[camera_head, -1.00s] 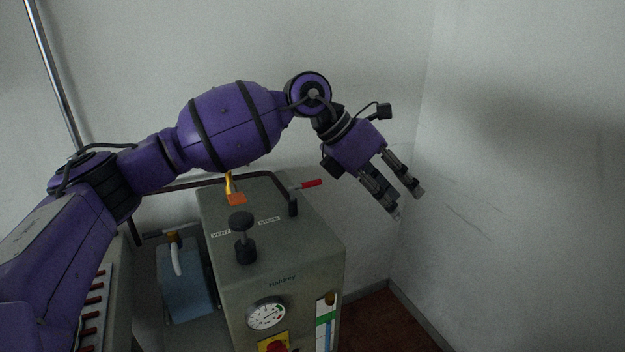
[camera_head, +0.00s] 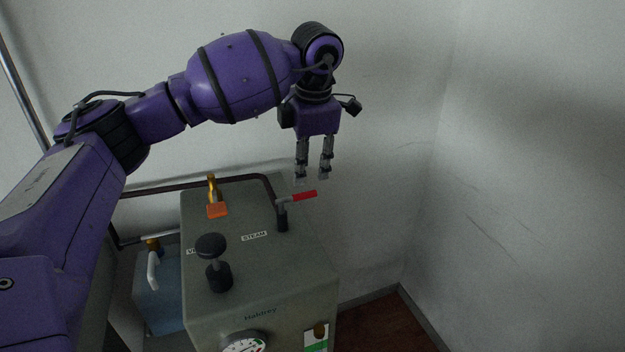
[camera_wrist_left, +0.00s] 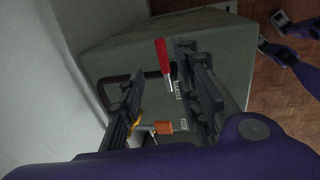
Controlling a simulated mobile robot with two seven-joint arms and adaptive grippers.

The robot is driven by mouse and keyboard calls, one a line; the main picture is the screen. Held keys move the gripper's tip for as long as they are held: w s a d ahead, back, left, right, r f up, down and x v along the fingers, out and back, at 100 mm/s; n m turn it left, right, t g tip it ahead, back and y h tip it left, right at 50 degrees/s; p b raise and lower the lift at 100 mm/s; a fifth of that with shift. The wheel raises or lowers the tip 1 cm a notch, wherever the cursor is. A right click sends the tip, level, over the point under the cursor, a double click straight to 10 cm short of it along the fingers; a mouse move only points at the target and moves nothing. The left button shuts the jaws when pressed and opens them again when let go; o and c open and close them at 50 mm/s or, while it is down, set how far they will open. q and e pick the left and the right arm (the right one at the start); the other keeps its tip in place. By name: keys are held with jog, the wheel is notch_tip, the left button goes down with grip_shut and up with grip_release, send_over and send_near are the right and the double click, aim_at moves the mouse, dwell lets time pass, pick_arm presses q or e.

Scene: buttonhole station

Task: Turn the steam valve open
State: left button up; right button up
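The steam valve is a red-handled lever (camera_head: 303,196) on a dark upright stem, on top of the grey machine (camera_head: 262,280) behind the STEAM label (camera_head: 254,236). Its handle points right. My left gripper (camera_head: 311,178) hangs fingers down just above and behind the red handle in the head view, open and empty. In the left wrist view the red handle (camera_wrist_left: 163,56) shows between the two spread fingers (camera_wrist_left: 157,75). I cannot tell whether either finger touches it.
An orange-handled valve (camera_head: 217,211) and a black knob (camera_head: 211,246) stand left of the lever. A pressure gauge (camera_head: 243,344) is on the front. Walls stand close behind and at right.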

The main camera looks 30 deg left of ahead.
aim_at(304, 193)
pick_arm(q)
jog(key=f, duration=0.4)
jog(key=shift+s+a, duration=0.2)
jog(key=shift+a, duration=0.15)
jog(key=shift+w+a+f, duration=0.1)
jog(key=shift+w+f, duration=0.15)
jog(key=shift+f, duration=0.75)
jog(key=shift+w+f, duration=0.1)
jog(key=shift+f, duration=0.3)
grip_shut()
pick_arm(e)
jog(key=shift+s, duration=0.65)
